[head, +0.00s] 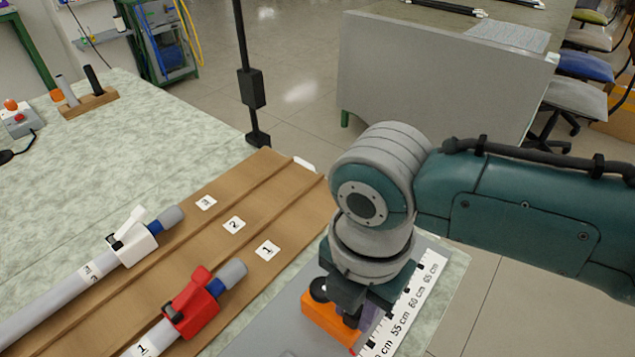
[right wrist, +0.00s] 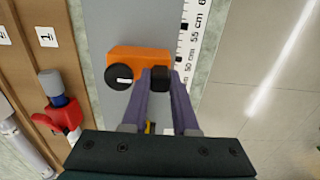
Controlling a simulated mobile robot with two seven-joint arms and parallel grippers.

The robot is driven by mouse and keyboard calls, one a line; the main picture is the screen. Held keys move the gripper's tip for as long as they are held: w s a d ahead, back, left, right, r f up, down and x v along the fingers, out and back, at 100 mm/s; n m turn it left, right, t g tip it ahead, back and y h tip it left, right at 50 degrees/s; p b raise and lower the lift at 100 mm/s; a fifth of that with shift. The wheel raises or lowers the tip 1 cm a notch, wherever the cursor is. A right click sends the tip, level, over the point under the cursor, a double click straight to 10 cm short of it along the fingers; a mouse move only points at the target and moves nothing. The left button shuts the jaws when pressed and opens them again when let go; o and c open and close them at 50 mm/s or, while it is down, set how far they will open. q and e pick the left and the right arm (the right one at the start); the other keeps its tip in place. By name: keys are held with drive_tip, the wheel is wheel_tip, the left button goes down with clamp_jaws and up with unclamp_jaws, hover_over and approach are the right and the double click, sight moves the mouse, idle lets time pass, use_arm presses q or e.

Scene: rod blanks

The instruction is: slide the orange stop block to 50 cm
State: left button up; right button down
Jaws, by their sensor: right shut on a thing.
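The orange stop block (head: 328,322) sits on the grey rail plate beside the white ruler (head: 408,308). In the right wrist view the block (right wrist: 135,54) has a round black knob (right wrist: 118,77) on its left and a dark upright part between my fingertips. My right gripper (right wrist: 161,82) is shut on that dark part. A small red pointer (right wrist: 178,59) at the block's right side lies close to the 50 cm label of the ruler (right wrist: 188,58); the exact reading is too small to tell. In the head view my wrist hides part of the block. My left gripper is not in view.
A brown grooved board (head: 255,215) with labels 1, 2 and 3 lies to the left. It carries a tube with a red clamp (head: 192,305) and one with a white clamp (head: 132,238). A wooden holder (head: 90,104) stands far left. The plate beyond the block looks clear.

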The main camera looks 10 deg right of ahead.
drive_tip(key=shift+w+d, duration=0.85)
drive_tip(key=shift+d, duration=0.2)
drive_tip(key=c, duration=1)
unclamp_jaws()
drive_tip(key=shift+o, duration=0.2)
wheel_tip(320, 180, up, 10)
drive_tip(key=p, duration=0.2)
